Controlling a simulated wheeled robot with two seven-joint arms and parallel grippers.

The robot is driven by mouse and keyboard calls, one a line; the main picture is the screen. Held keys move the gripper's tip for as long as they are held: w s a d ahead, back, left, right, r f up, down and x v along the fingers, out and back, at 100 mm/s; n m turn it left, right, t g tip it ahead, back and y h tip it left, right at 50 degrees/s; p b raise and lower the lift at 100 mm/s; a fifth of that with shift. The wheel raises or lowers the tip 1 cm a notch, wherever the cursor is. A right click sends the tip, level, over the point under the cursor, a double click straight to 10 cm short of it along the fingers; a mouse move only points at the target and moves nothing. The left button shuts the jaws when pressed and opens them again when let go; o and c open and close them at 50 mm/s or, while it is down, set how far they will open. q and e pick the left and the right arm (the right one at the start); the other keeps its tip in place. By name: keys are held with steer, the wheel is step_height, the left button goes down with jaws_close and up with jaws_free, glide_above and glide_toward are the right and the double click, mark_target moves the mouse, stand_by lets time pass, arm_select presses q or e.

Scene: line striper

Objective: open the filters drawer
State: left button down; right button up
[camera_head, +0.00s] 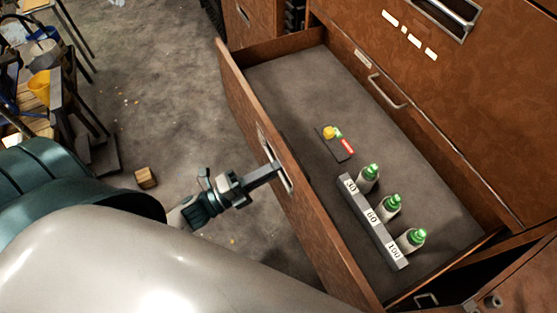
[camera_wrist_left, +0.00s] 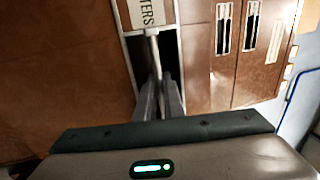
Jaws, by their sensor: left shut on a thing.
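The filters drawer (camera_head: 300,215) is a brown drawer pulled out from the cabinet, its grey inner floor in full view in the head view. My left gripper (camera_head: 272,172) is at the drawer front, shut on its handle (camera_head: 286,177). In the left wrist view my left gripper (camera_wrist_left: 159,88) has its fingers on the light bar of the handle (camera_wrist_left: 153,47), under a label (camera_wrist_left: 148,13) ending in "TERS". Inside the drawer a grey rack (camera_head: 375,225) marked 30, 60 and 100 stands beside three green-capped bottles (camera_head: 391,205). My right gripper is not in view.
A small dark plate (camera_head: 338,150) with a yellow-topped item and a red tag lies in the drawer. Behind it is another handle (camera_head: 385,92) on the cabinet. A wooden block (camera_head: 146,177) lies on the grey floor to the left. A cluttered stand (camera_head: 60,80) is at the far left.

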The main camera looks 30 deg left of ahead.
arm_select(q)
steer(key=c, duration=2.2)
jaws_free()
steer(key=shift+o, duration=0.2)
steer(key=shift+s, duration=0.1)
